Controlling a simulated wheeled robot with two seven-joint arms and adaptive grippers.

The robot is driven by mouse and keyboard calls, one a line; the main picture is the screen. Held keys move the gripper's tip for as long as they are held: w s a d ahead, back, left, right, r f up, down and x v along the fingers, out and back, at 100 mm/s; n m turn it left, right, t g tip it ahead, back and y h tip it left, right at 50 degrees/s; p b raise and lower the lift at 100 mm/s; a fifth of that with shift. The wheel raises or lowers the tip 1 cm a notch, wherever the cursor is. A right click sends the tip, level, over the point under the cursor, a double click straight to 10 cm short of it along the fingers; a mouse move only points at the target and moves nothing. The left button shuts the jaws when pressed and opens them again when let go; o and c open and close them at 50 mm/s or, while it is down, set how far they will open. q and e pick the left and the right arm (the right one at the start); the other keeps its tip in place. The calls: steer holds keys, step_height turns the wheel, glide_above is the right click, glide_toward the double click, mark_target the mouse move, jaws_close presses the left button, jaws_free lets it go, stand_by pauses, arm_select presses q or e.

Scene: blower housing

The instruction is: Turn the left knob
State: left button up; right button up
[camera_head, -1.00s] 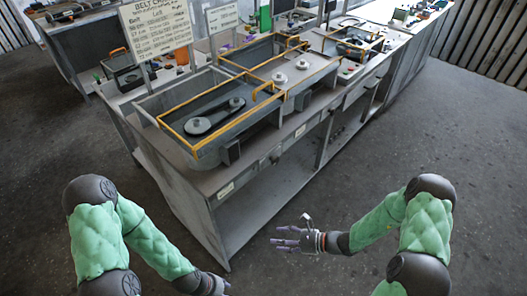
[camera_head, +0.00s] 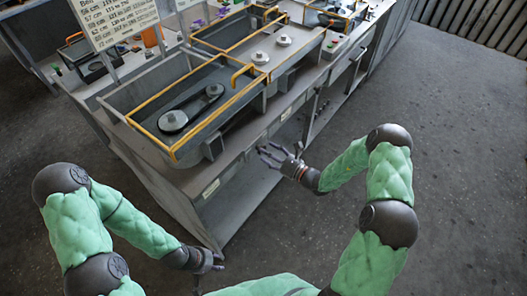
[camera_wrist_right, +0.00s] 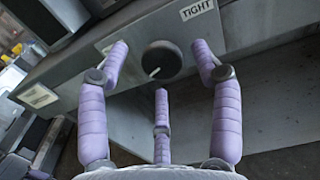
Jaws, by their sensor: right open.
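A dark round knob (camera_wrist_right: 162,60) with a white pointer line sits on the bench's front panel in the right wrist view. A "TIGHT" label (camera_wrist_right: 197,9) is to its upper right. My right gripper (camera_wrist_right: 162,75) is open, its purple fingers spread on both sides of the knob and below it, with nothing held. In the head view my right gripper (camera_head: 276,156) is in front of the bench's front edge and partly covers the panel. My left gripper (camera_head: 207,262) hangs low near the bench's left corner, away from the knob; its finger opening is unclear.
The bench (camera_head: 177,178) carries a yellow-framed tray with a belt and two pulleys (camera_head: 173,121). Two round metal pieces (camera_head: 261,58) sit farther right. Another label (camera_wrist_right: 38,95) is left of the knob. Open floor (camera_head: 455,190) lies to the right.

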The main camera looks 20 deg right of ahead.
steer(key=shift+x, duration=1.25)
steer(key=c, duration=1.1)
steer(key=shift+w+r+n, duration=0.1)
steer(key=shift+n, duration=0.2)
